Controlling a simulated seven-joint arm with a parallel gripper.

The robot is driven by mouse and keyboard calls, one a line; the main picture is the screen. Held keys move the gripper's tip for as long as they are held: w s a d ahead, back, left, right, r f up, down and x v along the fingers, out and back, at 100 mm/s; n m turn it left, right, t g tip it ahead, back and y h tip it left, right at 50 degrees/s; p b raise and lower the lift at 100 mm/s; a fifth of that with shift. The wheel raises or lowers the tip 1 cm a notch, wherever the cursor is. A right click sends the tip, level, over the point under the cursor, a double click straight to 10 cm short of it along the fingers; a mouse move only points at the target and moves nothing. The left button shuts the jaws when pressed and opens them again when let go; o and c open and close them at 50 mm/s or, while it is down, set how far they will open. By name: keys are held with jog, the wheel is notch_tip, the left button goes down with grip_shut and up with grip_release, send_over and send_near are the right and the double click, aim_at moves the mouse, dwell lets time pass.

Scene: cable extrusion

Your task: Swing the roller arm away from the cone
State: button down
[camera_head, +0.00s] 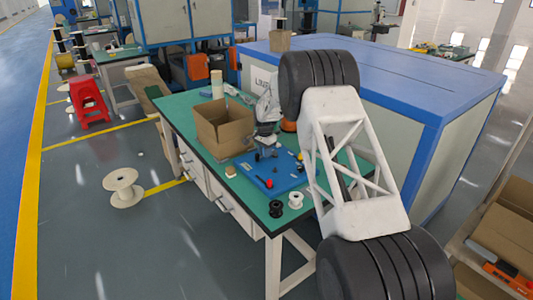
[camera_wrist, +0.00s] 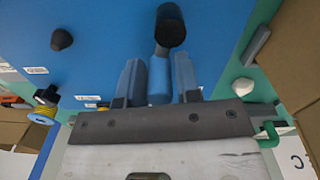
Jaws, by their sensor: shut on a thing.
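In the wrist view my gripper (camera_wrist: 157,68) has its two grey-blue fingers on either side of a blue, post-like part of the roller arm (camera_wrist: 158,88) and is shut on it. A short rod leads from this part to a black cylindrical roller (camera_wrist: 171,26) beyond the fingertips. A dark, blunt cone-shaped piece (camera_wrist: 62,40) stands apart to the left on the blue plate (camera_wrist: 100,25); I cannot tell if it is the task's cone. In the head view my gripper (camera_head: 265,145) is low over the blue plate (camera_head: 290,181), and the grasp is too small to make out.
The plate lies on a green-topped table (camera_head: 240,190). An open cardboard box (camera_head: 222,125) stands left of my gripper. A black spool (camera_head: 276,208) and a white spool (camera_head: 296,201) stand near the front edge. A red-topped piece (camera_head: 268,183) is on the plate.

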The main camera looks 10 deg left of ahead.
jog(key=shift+w+a+m, duration=0.35)
jog(key=shift+w+m, duration=0.05)
jog(key=shift+m, duration=0.6)
jog(key=c, duration=1)
grip_release()
jog(key=shift+d+r, duration=0.1)
jog(key=shift+r, duration=0.05)
jog(key=shift+r, duration=3.75)
jog(key=shift+r, duration=0.1)
